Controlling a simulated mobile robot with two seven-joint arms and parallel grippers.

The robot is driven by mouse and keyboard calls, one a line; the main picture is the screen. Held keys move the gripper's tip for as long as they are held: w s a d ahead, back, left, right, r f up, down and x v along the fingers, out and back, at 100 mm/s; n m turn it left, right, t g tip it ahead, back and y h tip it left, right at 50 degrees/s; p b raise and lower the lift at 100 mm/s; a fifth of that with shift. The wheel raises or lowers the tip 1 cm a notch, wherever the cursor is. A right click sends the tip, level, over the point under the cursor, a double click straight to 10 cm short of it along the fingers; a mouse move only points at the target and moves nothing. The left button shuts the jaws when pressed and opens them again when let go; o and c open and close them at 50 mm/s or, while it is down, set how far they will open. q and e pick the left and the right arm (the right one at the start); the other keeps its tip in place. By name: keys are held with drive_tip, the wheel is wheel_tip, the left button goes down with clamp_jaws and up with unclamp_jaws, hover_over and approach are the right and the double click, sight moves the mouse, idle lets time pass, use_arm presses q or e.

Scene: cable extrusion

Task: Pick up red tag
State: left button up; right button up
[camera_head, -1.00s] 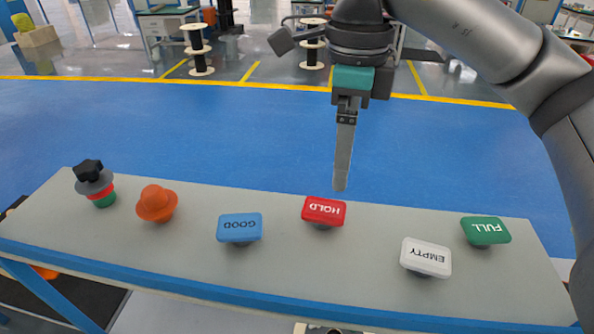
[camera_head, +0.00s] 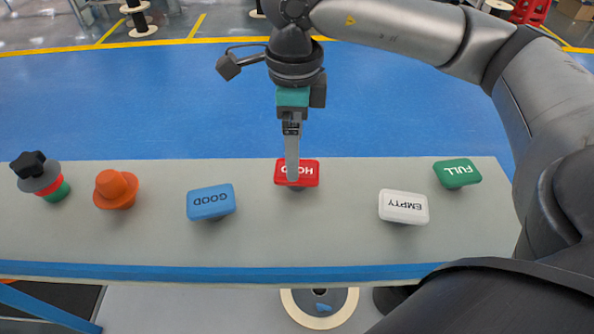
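The red tag (camera_head: 309,174), marked HOLD, sits on the grey table (camera_head: 262,238) between the blue GOOD tag (camera_head: 211,202) and the white EMPTY tag (camera_head: 403,207). My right gripper (camera_head: 292,178) points down in front of the red tag and covers part of its lettering. Its fingers show edge-on as one narrow grey strip, so I cannot tell whether they are open or shut, or whether they touch the tag. My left gripper is not in view.
A green FULL tag (camera_head: 457,173) stands at the right of the table. An orange knob-shaped piece (camera_head: 116,189) and a stacked black, grey, red and green piece (camera_head: 42,178) stand at the left. Blue floor lies open beyond the table.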

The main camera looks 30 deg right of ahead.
drive_tip(key=f, duration=0.1)
drive_tip(key=f+p, duration=0.1)
drive_tip(key=f, duration=0.2)
drive_tip(key=shift+d+f, duration=0.2)
drive_tip(key=shift+d, duration=0.1)
drive_tip(key=shift+f, duration=0.4)
drive_tip(key=c, duration=1.4)
